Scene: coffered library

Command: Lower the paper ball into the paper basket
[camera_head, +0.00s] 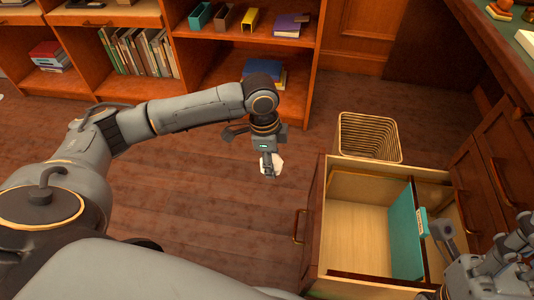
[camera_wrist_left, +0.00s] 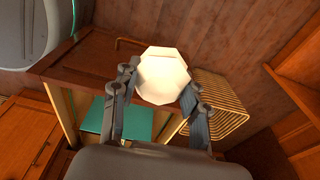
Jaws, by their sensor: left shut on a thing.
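A white, faceted paper ball (camera_head: 279,163) hangs above the wooden floor, clear of it as far as I can tell. My left gripper (camera_head: 270,170) is shut on it; in the left wrist view the ball (camera_wrist_left: 163,75) sits between the two fingertips. The woven paper basket (camera_head: 369,138) stands on the floor to the right of the ball in the head view, behind the open drawer. It also shows in the left wrist view (camera_wrist_left: 228,104), right of the ball. The ball is outside the basket. My right gripper (camera_head: 447,240) is at the drawer's right side, its fingers unclear.
An open drawer (camera_head: 312,225) with a teal divider (camera_head: 404,235) stands in front of the basket. A shelf (camera_head: 237,80) with books and small boxes runs along the back. A wooden desk (camera_head: 490,150) is at right. The floor left of the drawer is clear.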

